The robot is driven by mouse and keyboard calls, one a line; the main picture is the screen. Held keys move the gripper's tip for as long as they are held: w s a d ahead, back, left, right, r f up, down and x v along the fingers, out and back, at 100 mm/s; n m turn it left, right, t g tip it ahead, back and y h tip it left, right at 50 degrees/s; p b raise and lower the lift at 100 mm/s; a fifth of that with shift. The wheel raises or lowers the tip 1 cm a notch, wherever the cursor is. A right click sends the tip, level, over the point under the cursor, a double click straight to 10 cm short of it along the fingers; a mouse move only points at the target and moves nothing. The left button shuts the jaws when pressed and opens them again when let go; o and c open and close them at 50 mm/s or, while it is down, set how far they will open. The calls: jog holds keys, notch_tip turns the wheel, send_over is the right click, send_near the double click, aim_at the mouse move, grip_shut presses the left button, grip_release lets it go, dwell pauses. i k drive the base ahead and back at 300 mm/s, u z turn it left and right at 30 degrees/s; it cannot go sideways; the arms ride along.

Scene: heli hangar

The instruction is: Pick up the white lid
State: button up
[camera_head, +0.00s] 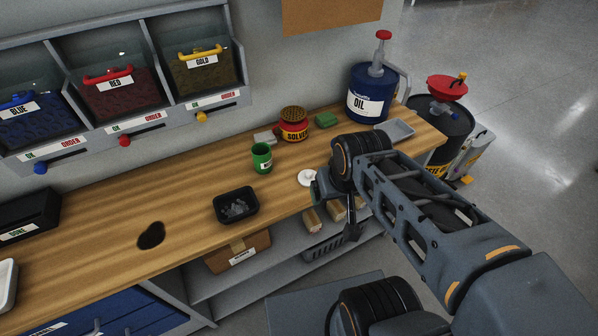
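The white lid (306,177) lies on the wooden workbench (190,210) near its front edge, right of the middle of the picture. It is a small round white piece, and its right side is partly covered by my gripper. My gripper (322,190) is just right of the lid, at the bench's front edge, below my dark wrist joint. The fingers are small, dark and partly hidden by my arm, so I cannot tell how far apart they are or whether they touch the lid.
A green cup (262,158), a black tray (236,206) with small pieces, a red and yellow solvent can (294,125) and a green block (326,119) stand nearby. A blue oil can (369,95) stands at the back right. A shelf with boxes (238,252) is below.

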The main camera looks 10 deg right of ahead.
aim_at(305, 178)
jog(key=u, duration=0.4)
jog(key=k, duration=1)
jog(key=u, duration=1.3)
jog(key=i, duration=0.9)
jog(key=z, duration=0.95)
jog(key=i, duration=0.45)
jog(key=z, duration=0.6)
